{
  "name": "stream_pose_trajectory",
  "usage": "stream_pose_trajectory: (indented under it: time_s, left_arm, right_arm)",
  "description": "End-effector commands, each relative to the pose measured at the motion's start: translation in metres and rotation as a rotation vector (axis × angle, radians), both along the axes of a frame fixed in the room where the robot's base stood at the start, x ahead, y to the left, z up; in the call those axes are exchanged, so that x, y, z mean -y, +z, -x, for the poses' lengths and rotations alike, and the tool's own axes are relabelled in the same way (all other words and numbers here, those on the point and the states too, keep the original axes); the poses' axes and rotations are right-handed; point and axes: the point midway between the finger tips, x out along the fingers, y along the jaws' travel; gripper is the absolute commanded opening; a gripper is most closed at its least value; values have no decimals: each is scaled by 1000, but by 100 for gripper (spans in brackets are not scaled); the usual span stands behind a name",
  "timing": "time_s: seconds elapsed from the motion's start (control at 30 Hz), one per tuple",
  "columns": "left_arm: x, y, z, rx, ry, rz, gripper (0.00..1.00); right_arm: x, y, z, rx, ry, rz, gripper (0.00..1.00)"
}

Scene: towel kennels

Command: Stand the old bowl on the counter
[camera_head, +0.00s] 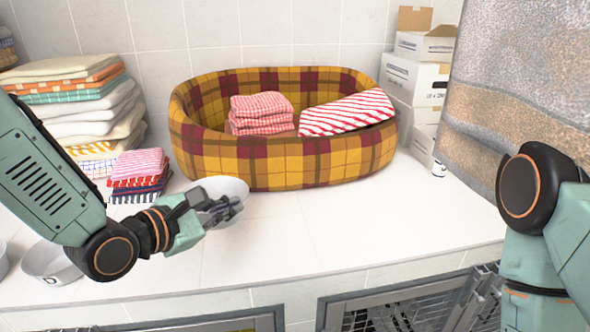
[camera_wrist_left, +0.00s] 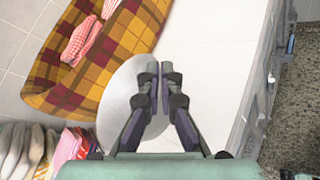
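A pale, round bowl (camera_head: 228,186) is at my left gripper (camera_head: 226,208), above the white counter (camera_head: 290,240) and in front of the plaid basket. It looks tilted, and the gripper hides part of it. In the left wrist view the bowl (camera_wrist_left: 115,100) shows as a pale disc behind my left gripper (camera_wrist_left: 158,76). The fingers are close together at its right edge and look shut on the rim. My right arm comes in at the right, but its gripper is out of view.
A plaid basket (camera_head: 290,175) with folded red towels stands at the back. Towel stacks (camera_head: 85,115) are at the left. Another bowl (camera_head: 50,262) sits at the front left. White boxes (camera_head: 412,80) and a hanging grey towel (camera_head: 520,80) are at the right. The counter's middle right is clear.

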Motion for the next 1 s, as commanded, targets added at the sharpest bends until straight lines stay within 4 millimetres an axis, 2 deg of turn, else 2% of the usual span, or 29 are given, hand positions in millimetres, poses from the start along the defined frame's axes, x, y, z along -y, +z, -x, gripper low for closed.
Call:
stream_pose_trajectory:
  time_s: [0.13, 0.4, 0.57, 0.8, 1.0]
  left_arm:
    - [0, -5, 3, -1, 1, 0, 0]
    - [0, -48, 6, -2, 1, 0, 0]
    - [0, -59, 5, 2, 1, -1, 0]
    - [0, -91, 4, -1, 1, -1, 0]
    - [0, -100, 3, 1, 1, 0, 0]
  right_arm:
    - [0, -1, 0, 1, 0, 0, 40]
    - [0, -6, 0, 0, 0, 0, 40]
    - [0, -6, 0, 0, 0, 0, 40]
    - [0, -9, 0, 0, 0, 0, 40]
    - [0, -9, 0, 0, 0, 0, 40]
